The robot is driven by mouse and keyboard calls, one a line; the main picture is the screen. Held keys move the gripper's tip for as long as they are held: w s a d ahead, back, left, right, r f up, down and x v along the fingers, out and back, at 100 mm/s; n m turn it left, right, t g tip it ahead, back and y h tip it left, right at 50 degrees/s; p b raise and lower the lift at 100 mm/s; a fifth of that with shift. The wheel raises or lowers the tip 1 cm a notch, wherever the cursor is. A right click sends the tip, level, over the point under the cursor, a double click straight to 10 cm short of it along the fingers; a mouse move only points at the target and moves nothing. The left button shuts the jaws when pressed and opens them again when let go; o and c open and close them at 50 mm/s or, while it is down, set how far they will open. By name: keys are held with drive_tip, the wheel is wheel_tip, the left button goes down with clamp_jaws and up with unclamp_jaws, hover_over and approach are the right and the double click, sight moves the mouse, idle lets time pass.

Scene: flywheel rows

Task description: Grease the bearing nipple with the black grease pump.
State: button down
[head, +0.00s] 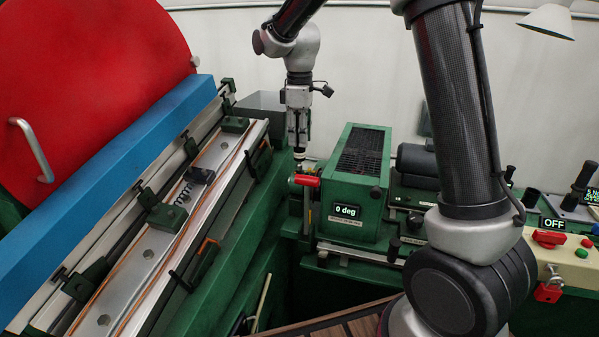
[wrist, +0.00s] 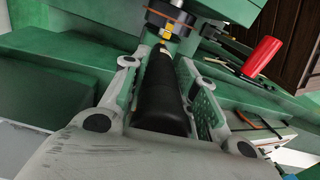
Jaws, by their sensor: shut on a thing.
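My gripper (wrist: 158,66) is shut on the black grease pump (wrist: 164,102), which lies lengthwise between the two fingers in the wrist view. The pump's narrow front end points at a small yellow fitting (wrist: 166,34) below a dark ring with orange marks (wrist: 170,20). The tip and the fitting look very close; I cannot tell whether they touch. The nipple itself is too small there to make out.
A red handle (head: 307,181) sticks out close below my gripper, and it shows in the wrist view (wrist: 261,57). The housing's display (head: 346,211) reads "0 deg". A sloped rail bed (head: 150,243) fills the left. A control panel (head: 575,258) reading "OFF" is at right.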

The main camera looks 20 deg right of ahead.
drive_tip(key=shift+f, duration=0.45)
drive_tip(key=shift+r, duration=0.55)
idle(0.5)
drive_tip(key=shift+r, duration=2.45)
drive_tip(key=shift+d, duration=0.1)
